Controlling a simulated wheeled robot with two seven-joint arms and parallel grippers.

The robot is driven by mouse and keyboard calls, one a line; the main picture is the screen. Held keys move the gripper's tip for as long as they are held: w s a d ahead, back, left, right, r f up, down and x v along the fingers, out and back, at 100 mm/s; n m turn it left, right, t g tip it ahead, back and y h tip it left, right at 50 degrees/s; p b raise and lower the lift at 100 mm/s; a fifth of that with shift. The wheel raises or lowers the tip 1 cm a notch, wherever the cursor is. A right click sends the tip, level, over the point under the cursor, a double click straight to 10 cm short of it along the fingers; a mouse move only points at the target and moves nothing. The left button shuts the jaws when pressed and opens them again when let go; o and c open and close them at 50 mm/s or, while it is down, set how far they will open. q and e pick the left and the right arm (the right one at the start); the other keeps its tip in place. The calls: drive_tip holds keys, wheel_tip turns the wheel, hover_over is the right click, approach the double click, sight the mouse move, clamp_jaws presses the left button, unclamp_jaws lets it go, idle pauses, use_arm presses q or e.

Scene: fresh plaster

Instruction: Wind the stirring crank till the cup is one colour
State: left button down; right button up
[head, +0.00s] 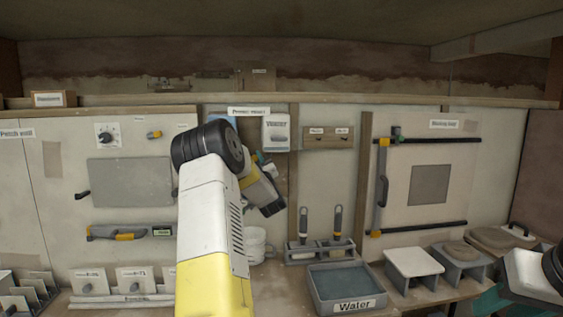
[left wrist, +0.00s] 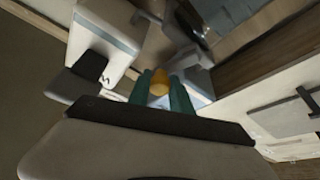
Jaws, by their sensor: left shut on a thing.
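My left gripper (head: 262,165) is at the mixing station on the back wall, partly behind my own arm. In the left wrist view its teal fingers (left wrist: 160,95) are shut on a yellow-orange crank knob (left wrist: 159,82). The rest of the crank is mostly hidden. A white cup (head: 257,246) stands on the bench below the gripper, partly behind my arm. The colour of its contents cannot be seen. My right arm shows at the lower right edge, with teal fingers (head: 490,301) partly in frame; their opening is unclear.
A white labelled dispenser (head: 276,133) hangs close to the left gripper. A grey water tray (head: 318,301) and a rack with two upright tools (head: 319,250) stand right of the cup. A rail frame (head: 427,184) is on the right wall panel.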

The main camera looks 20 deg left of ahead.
use_arm(q)
drive_tip(key=s+a+f+n+g+h, duration=0.25)
drive_tip(key=a+n+g, duration=0.3)
drive_tip(key=n, duration=1.45)
wheel_tip(320, 180, down, 6)
drive_tip(key=d+n+t+h, duration=0.2)
drive_tip(key=n+h, duration=0.5)
drive_tip(key=n, duration=0.4)
drive_tip(key=shift+w+d+n, duration=0.25)
drive_tip(key=shift+w+n, duration=0.15)
drive_tip(key=shift+w, duration=0.05)
drive_tip(key=c, duration=1.3)
unclamp_jaws()
drive_tip(key=shift+o, duration=0.6)
drive_tip(key=shift+f, duration=0.2)
